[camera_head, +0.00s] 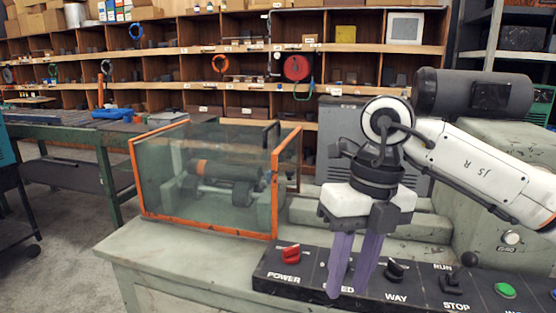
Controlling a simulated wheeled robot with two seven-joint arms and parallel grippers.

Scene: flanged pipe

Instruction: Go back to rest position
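My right gripper (347,288) has two purple fingers pointing down over the black control panel (425,296). The fingers are apart, with a narrow gap and nothing seen between them. They cover part of a label and whatever control is behind them; I cannot tell whether the tips touch the panel. My white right arm (475,165) comes in from the right. My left gripper is not in view. A dark pipe-like part with an orange end (225,172) lies behind the clear guard.
The orange-framed guard box (205,233) stands on the grey machine. The panel has a red switch (290,254), a black knob (394,270) and a green button (505,290). A green workbench (105,150) is at left. Shelves (240,90) fill the back. Floor is clear at lower left.

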